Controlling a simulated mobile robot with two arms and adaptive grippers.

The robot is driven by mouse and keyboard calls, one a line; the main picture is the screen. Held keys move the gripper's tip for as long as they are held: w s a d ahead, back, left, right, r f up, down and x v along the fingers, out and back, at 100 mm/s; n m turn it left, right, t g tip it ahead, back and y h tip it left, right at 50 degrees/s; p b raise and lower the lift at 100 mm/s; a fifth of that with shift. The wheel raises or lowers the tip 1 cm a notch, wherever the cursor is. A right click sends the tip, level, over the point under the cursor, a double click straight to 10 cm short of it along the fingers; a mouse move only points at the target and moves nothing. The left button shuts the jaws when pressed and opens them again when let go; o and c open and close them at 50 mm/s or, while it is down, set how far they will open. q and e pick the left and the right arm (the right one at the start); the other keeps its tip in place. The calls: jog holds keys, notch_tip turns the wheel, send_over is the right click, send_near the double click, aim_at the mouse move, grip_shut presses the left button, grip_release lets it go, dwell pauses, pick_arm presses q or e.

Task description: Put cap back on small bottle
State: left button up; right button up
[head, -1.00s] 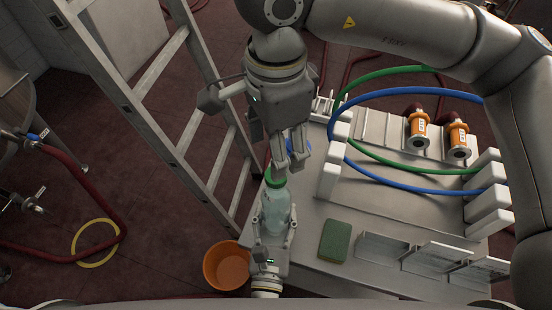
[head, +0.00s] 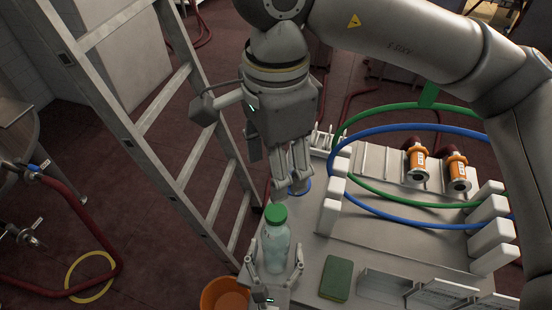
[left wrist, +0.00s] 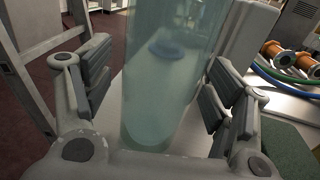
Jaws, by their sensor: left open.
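The small bottle (head: 276,250) is pale, translucent and upright on the table. A green cap (head: 276,213) sits on its top; how tightly it is seated I cannot tell. My left gripper (head: 272,262) is open, with its fingers on both sides of the bottle's lower part. In the left wrist view the bottle (left wrist: 160,90) stands between the parted fingers, with gaps on both sides; its top is out of that view. My right gripper (head: 289,187) points down just above and behind the cap, apart from it. Its fingers are close together, with nothing visible between them.
A green sponge (head: 336,278) lies right of the bottle. White blocks (head: 331,205) and green and blue hoses (head: 400,128) fill the table's right part. A ladder (head: 150,130) stands left, and an orange bucket (head: 224,295) is on the floor by the table.

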pick_arm(q)
jog(key=s+a, duration=0.1)
jog(key=s, duration=1.1)
jog(key=shift+a, duration=0.25)
